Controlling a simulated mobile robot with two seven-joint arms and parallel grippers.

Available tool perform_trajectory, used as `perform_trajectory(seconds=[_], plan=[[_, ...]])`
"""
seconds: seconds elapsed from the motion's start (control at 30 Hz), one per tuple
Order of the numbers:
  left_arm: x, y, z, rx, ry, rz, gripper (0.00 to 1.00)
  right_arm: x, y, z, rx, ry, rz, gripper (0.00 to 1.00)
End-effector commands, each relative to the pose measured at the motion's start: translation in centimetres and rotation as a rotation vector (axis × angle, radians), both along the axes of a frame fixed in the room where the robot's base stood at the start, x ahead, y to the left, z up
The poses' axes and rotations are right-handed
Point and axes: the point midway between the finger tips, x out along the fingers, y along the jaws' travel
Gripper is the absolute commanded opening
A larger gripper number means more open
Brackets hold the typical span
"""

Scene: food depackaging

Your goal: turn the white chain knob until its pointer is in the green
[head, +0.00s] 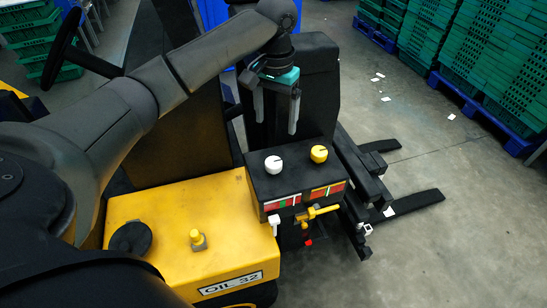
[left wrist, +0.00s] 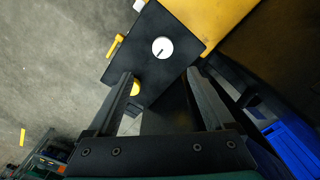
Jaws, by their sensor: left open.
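The white chain knob (head: 273,164) sits on top of the black control box (head: 262,190), left of a yellow knob (head: 319,153). Its dark pointer mark shows in the left wrist view on the white knob (left wrist: 162,48). A red, white and green scale strip (head: 282,202) is on the box's front below it; I cannot tell which colour the pointer matches. My left gripper (head: 276,117) is open and empty, above and behind the box, apart from the knob. In the left wrist view its fingers (left wrist: 163,82) point toward the box, with the yellow knob (left wrist: 135,88) partly hidden by the left finger.
A yellow machine body (head: 170,225) with a yellow button (head: 196,237) lies left of the box. A yellow lever (head: 318,212) and a white lever (head: 274,222) stick out in front. A black backrest (head: 317,85) rises behind. Green crates (head: 420,35) stand far right.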

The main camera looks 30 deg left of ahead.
Motion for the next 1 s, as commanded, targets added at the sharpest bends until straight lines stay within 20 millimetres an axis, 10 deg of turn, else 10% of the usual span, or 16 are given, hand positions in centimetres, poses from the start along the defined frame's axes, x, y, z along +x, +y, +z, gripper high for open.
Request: perform_trajectory(seconds=[0.23, 1.0], plan=[[0.1, 0.7, -0.4, -0.001, 0.009, 0.027, 0.86, 0.0, -0.3, 0.0, -0.004, -0.001, 0.000, 0.89], [0.1, 0.6, -13.9, 0.001, 0.005, 0.023, 0.86, 0.1, -0.3, -0.6, -0.005, -0.002, -0.001, 0.89]])
